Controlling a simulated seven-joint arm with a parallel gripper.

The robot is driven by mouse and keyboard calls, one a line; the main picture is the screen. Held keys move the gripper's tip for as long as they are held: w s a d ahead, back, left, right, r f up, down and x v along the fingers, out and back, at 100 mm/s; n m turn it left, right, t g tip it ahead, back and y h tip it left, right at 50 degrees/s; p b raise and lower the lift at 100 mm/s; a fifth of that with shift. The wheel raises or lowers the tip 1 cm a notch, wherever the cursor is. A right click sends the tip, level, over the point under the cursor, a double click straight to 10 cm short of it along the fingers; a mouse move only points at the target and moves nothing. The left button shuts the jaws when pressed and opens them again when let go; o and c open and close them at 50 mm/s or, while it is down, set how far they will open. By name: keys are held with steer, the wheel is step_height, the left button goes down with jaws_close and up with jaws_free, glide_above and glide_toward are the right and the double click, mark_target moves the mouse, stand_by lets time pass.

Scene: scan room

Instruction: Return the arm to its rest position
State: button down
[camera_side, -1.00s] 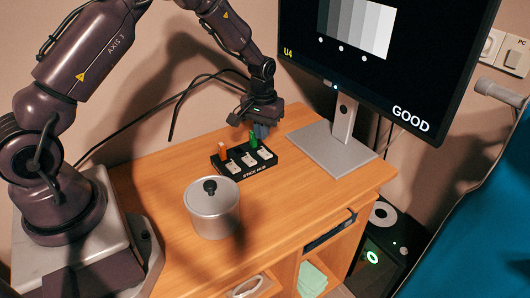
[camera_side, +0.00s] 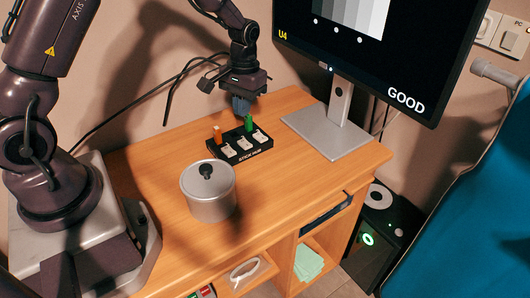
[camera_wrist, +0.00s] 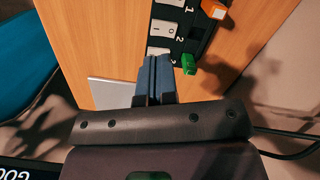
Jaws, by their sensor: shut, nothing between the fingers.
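My gripper (camera_side: 241,104) is shut and empty. It hangs above the back of the black stick hub (camera_side: 262,150) on the wooden desk, apart from it. In the wrist view my shut fingers (camera_wrist: 154,66) cover part of the hub (camera_wrist: 190,42). A green stick (camera_side: 248,124) stands in the hub at its right side, and an orange stick (camera_side: 217,134) stands at its left end. Both also show in the wrist view, the green stick (camera_wrist: 188,64) beside my fingers and the orange stick (camera_wrist: 213,9) at the top.
A lidded metal pot (camera_side: 209,197) stands on the desk (camera_side: 285,190) in front of the hub. A monitor (camera_side: 360,50) reading "GOOD" stands at the right on a grey foot (camera_side: 325,135). A cable runs along the wall behind. A blue surface (camera_side: 470,200) is at far right.

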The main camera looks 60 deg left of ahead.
steer(key=s+d+r+m+t, duration=0.2)
steer(key=s+d+r+t, duration=0.1)
steer(key=s+r, duration=0.6)
steer(key=s+d+r+m+t, duration=0.2)
steer(key=s+d+r, duration=0.3)
steer(key=s+r, duration=0.5)
step_height(320, 180, up, 3)
steer(key=shift+s+d+f+t, duration=0.1)
steer(key=shift+s+d+t, duration=0.2)
steer(key=shift+t, duration=0.5)
